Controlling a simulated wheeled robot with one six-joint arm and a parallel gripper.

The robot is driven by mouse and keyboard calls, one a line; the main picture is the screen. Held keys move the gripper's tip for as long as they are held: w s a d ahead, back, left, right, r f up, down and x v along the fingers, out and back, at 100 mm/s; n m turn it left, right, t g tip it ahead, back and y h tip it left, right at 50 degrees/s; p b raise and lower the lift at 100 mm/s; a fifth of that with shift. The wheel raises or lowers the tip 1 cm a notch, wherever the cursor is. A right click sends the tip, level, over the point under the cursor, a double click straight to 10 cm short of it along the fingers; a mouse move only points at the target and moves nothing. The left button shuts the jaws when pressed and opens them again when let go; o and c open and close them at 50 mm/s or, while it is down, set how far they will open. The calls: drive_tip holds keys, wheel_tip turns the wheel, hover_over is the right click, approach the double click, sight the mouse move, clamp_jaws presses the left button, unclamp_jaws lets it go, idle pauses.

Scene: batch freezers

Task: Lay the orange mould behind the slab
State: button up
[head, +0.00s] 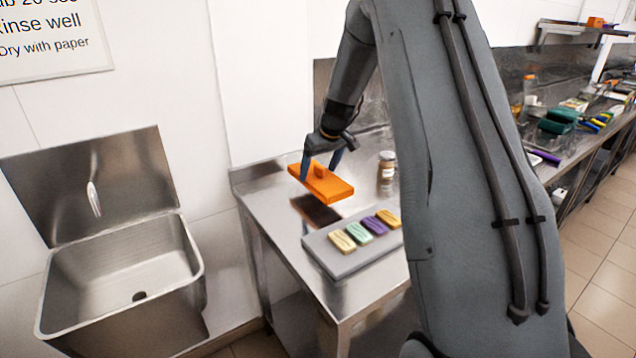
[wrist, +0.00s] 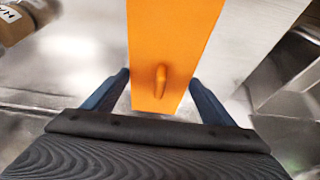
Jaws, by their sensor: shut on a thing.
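The orange mould (head: 328,186) is a flat orange block with a small knob on top. My gripper (head: 322,168) is shut on it from above. The mould appears to hang a little above the steel table, with a dark reflection or shadow below it. In the wrist view the mould (wrist: 172,50) runs away between my two fingers (wrist: 160,92), with the knob near me. The grey slab (head: 345,262) lies flat on the table in front of the mould, towards the camera. My arm hides the slab's right end.
A jar (head: 387,172) with a label stands right of the mould. A steel sink (head: 125,275) is at left. Bare steel table (head: 265,200) lies left of the mould.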

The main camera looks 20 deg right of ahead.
sight(321, 177)
drive_tip(key=shift+f+p, duration=0.9)
drive_tip(key=shift+f, duration=1.75)
drive_tip(key=shift+f, duration=0.1)
drive_tip(key=o, duration=1.1)
drive_tip(key=shift+c, duration=0.2)
